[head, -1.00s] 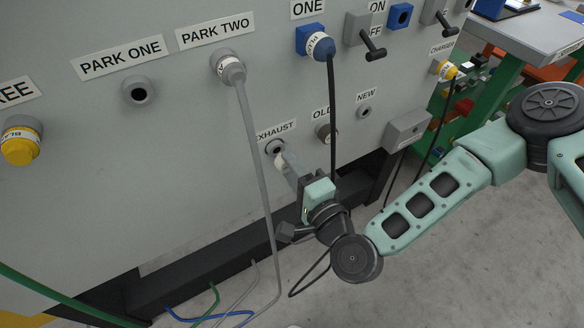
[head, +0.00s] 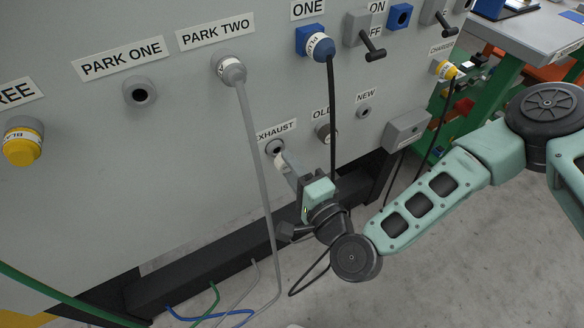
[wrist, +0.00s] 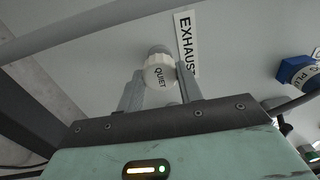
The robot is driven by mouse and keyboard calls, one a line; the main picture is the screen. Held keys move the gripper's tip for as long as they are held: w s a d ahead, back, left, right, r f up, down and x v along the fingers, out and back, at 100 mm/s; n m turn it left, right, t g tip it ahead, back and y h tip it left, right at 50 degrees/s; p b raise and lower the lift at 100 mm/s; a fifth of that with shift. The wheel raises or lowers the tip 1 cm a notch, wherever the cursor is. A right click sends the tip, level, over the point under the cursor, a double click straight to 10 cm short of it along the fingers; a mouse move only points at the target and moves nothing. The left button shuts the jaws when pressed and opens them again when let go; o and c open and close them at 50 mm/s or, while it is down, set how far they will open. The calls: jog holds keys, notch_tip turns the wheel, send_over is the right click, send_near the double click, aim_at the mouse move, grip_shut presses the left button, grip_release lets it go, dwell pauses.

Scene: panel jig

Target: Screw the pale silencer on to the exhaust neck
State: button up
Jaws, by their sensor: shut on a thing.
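The pale silencer (wrist: 160,72), marked QUIET, is between my two fingertips in the wrist view, with its far end toward the panel. In the head view the silencer (head: 281,162) shows as a small pale piece just below the exhaust neck (head: 274,147), which sits under the EXHAUST label. My gripper (head: 290,170) is shut on the silencer. In the wrist view my gripper (wrist: 160,88) has one finger on each side of it. The neck is mostly hidden behind the silencer there. I cannot tell whether the silencer touches the neck or its thread.
A grey hose (head: 255,175) hangs from PARK TWO just left of my gripper. A black cable (head: 332,110) hangs from plug ONE close to its right. The OLD (head: 323,132) and NEW (head: 365,112) fittings are to the right. A dark ledge (head: 200,275) runs below.

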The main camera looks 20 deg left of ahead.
jog(key=shift+x, duration=1.05)
jog(key=o, duration=1.2)
jog(key=shift+c, duration=0.2)
jog(key=shift+s+d, duration=0.1)
jog(key=p+v, duration=0.1)
jog(key=v, duration=1.6)
